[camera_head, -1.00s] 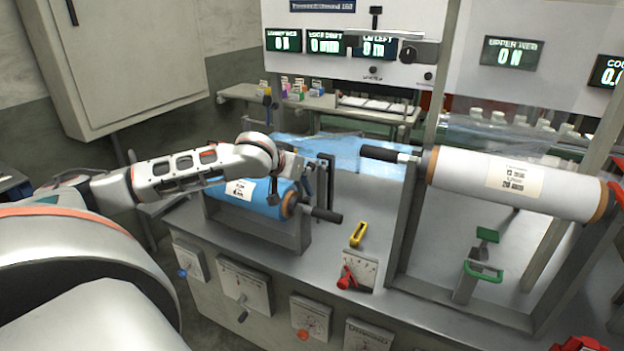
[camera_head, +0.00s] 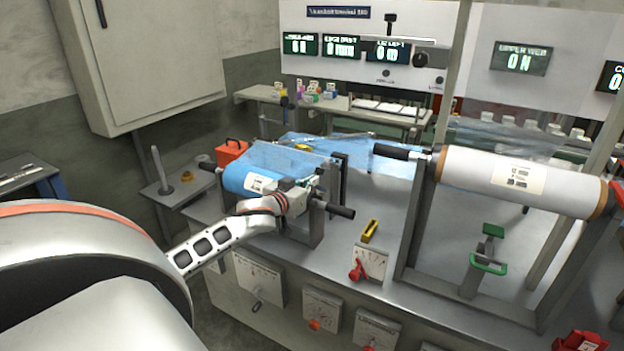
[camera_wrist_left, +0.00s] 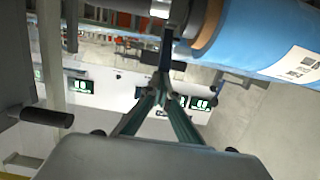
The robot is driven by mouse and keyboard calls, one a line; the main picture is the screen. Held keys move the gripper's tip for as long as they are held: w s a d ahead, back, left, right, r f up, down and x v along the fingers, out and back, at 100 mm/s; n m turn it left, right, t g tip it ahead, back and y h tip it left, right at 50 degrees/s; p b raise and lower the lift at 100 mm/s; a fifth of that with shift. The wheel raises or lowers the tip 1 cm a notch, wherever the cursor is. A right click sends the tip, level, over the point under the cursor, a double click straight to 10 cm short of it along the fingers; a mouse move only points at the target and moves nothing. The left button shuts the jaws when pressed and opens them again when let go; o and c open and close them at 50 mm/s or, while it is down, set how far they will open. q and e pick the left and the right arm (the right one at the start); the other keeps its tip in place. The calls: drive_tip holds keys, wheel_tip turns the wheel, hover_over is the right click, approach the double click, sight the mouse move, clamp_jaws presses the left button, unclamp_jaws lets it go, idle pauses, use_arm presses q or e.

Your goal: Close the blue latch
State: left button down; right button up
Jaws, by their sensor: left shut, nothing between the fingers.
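I cannot make out a blue latch for certain in either view. The blue film roll (camera_head: 250,178) lies in its stand at centre left, and its blue side with a white label shows in the wrist view (camera_wrist_left: 285,35). My left gripper (camera_head: 316,181) is at the right end of this roll, beside the stand's upright, and hides part of that end. In the wrist view its two greenish fingers (camera_wrist_left: 164,84) meet at the tips, shut and empty, close to a grey metal part by the roll's brown core (camera_wrist_left: 207,28). My right gripper is out of view.
A yellow latch (camera_head: 371,230) stands above a red knob (camera_head: 357,269). A green latch (camera_head: 488,264) sits further right, below the large white roll (camera_head: 520,182). A black handle (camera_head: 341,211) sticks out right of my gripper. An orange box (camera_head: 231,151) stands behind.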

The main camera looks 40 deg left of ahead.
use_arm(q)
drive_tip(key=s+f+t+b, duration=0.2)
drive_tip(key=s+f+b, duration=0.1)
drive_tip(key=f, duration=0.4)
drive_tip(key=shift+d+f+t+y+b, duration=0.15)
drive_tip(key=shift+d+t+y+b, duration=0.25)
drive_tip(key=shift+d, duration=0.05)
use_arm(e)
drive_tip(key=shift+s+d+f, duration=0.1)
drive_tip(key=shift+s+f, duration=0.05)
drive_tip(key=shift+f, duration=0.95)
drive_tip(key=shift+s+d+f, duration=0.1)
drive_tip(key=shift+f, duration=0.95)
